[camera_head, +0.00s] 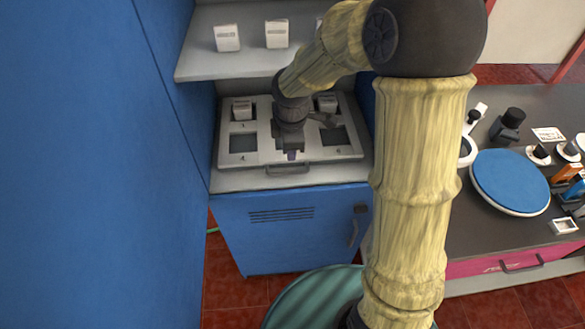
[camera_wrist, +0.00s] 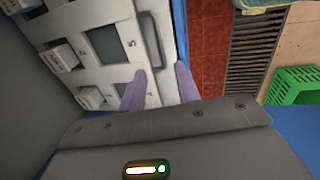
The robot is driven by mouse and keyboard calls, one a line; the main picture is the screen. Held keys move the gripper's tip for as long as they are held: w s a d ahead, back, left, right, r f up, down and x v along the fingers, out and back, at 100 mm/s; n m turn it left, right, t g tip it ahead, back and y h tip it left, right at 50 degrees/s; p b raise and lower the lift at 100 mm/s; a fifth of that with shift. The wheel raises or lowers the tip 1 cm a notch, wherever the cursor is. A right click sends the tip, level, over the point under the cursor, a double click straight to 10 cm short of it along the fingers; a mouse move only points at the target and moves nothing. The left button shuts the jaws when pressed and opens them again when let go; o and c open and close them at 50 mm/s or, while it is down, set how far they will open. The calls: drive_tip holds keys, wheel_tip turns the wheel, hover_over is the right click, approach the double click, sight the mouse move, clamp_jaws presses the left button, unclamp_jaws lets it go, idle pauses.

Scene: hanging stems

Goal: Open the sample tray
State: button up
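The sample tray (camera_head: 264,153) is a pale panel with numbered square wells, lying flat on the counter of a blue cabinet. A grey bar handle (camera_head: 288,170) runs along its front edge. White boxes (camera_head: 242,110) sit in the back wells. My gripper (camera_head: 291,155) points down over the tray's front middle, just behind the handle in the head view. In the wrist view, the two purple fingers (camera_wrist: 161,85) are spread apart with the tray (camera_wrist: 165,28) beneath. I see nothing held between them.
A shelf (camera_head: 250,66) with white boxes hangs above the tray. A tall blue panel (camera_head: 100,160) stands close on the left. A dark bench (camera_head: 460,235) with a blue disc (camera_head: 509,181) is at the right. A green crate (camera_wrist: 295,86) stands on the floor.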

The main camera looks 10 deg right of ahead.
sight(292, 172)
drive_tip(key=w+f, duration=0.1)
drive_tip(key=f, duration=0.7)
drive_tip(key=w+f, duration=0.1)
drive_tip(key=f, duration=0.3)
drive_tip(key=shift+w+d+f, duration=0.15)
drive_tip(key=shift+w+d, duration=0.1)
drive_tip(key=shift+w, duration=0.05)
drive_tip(key=shift+a+f, duration=0.2)
drive_tip(key=shift+d, duration=0.1)
drive_tip(key=shift+d, duration=0.1)
clamp_jaws()
drive_tip(key=shift+d, duration=0.1)
